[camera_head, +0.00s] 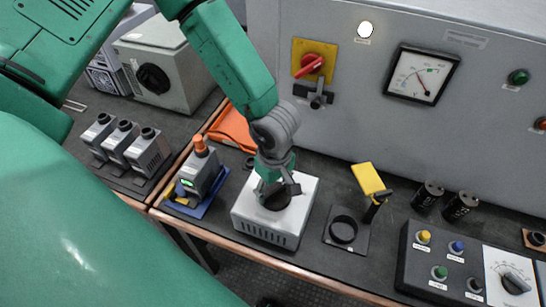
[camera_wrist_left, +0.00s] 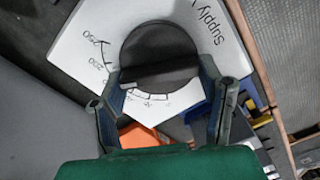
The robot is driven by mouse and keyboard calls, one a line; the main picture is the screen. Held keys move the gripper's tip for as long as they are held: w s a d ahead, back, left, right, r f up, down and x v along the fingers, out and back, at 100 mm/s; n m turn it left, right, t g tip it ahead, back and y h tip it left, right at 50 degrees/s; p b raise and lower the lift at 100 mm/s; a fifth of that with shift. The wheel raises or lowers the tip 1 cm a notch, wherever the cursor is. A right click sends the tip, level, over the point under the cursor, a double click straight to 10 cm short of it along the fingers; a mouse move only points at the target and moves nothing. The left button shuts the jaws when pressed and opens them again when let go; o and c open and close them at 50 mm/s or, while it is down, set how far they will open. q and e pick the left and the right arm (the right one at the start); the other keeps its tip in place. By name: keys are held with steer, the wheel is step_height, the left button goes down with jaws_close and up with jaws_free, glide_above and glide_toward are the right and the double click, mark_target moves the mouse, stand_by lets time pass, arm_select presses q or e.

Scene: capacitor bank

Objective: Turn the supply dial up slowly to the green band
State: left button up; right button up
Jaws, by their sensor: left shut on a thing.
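The supply dial is a round black knob (camera_head: 279,202) on top of a white box (camera_head: 300,213). It fills the upper middle of the left wrist view (camera_wrist_left: 160,45), with a raised grip bar across it and a printed scale and "Supply" lettering around it. My left gripper (camera_head: 277,188) comes down over the knob; in the wrist view its two fingers (camera_wrist_left: 163,75) are shut on the knob from both sides. A panel meter (camera_head: 408,83) shows a needle leaning up and left and a small green mark on its scale.
A red rotary switch (camera_head: 311,66) on a yellow plate and a lit white lamp (camera_head: 365,30) are on the grey panel. A yellow-headed tool (camera_head: 368,180) and black ring holder (camera_head: 343,230) stand right of the box. A blue-based device (camera_head: 198,180) stands left. Black cylinders (camera_head: 460,206) stand farther right.

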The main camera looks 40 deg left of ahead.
mark_target(277, 188)
arm_select(q)
steer(key=shift+w+d+r, duration=0.15)
steer(key=shift+d, duration=0.1)
steer(key=o, duration=1.2)
steer(key=shift+d, duration=0.15)
steer(key=shift+r, duration=5.95)
